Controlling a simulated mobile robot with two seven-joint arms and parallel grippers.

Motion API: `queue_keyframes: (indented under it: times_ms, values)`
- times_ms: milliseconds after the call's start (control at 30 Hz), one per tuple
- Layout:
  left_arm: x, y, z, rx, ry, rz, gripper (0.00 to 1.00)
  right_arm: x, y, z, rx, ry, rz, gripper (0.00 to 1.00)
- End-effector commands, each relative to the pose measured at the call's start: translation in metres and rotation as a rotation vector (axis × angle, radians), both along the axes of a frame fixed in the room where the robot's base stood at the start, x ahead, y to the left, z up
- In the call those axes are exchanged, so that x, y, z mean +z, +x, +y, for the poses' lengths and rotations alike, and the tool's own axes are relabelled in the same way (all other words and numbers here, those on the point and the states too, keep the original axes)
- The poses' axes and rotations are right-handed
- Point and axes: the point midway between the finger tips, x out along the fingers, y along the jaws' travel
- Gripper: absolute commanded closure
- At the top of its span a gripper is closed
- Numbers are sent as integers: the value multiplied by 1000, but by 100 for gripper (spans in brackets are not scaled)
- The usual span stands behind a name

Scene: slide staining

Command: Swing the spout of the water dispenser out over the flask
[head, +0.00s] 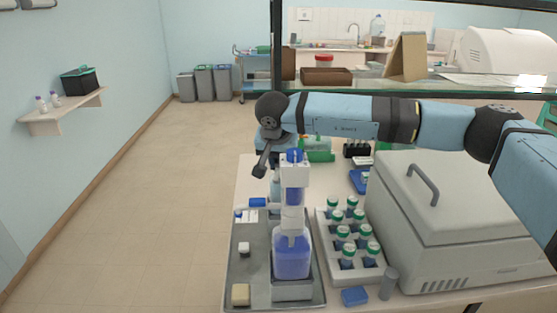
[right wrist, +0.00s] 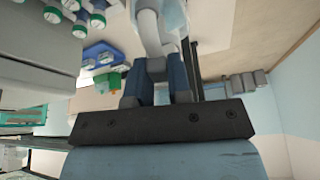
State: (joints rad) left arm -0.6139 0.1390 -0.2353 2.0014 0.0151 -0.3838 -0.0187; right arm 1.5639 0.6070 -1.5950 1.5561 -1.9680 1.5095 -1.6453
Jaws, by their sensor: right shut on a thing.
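The water dispenser (head: 292,197) stands upright on a grey tray, its white body and blue cap above a bottle of blue liquid (head: 292,256). A blue-ended arm (head: 258,202) juts left beside the body, low over the tray. My right gripper comes in behind the dispenser in the head view, its fingers mostly hidden there. In the right wrist view my right gripper (right wrist: 158,75) is shut on a pale, curved part, apparently the dispenser's spout (right wrist: 150,28). I cannot make out a separate flask for certain. My left gripper is not in view.
The grey tray (head: 255,290) also bears a small white-capped item (head: 243,249) and a beige block (head: 240,294). To the right are a rack (head: 374,272) of several green-capped bottles and a large grey lidded machine (head: 440,215). Open floor lies left of the table.

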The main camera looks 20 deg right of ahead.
Motion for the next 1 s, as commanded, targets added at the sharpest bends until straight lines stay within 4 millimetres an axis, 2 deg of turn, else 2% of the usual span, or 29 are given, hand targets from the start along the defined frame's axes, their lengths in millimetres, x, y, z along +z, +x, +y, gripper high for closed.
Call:
queue_keyframes:
  times_ms: [200,233,333,600,733,867,1000]
  values:
    - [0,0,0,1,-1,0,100,-1,0,0,0,0,1,100]
    - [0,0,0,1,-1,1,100,-1,0,0,0,0,1,77]
    - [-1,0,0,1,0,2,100,-1,0,0,0,0,1,55]
    - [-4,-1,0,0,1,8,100,0,0,0,-1,0,0,55]
    - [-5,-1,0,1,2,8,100,8,-3,2,-1,1,-2,55]
    - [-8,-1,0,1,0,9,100,28,-10,6,0,0,-4,55]
    - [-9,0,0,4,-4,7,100,58,-20,13,0,1,-4,55]
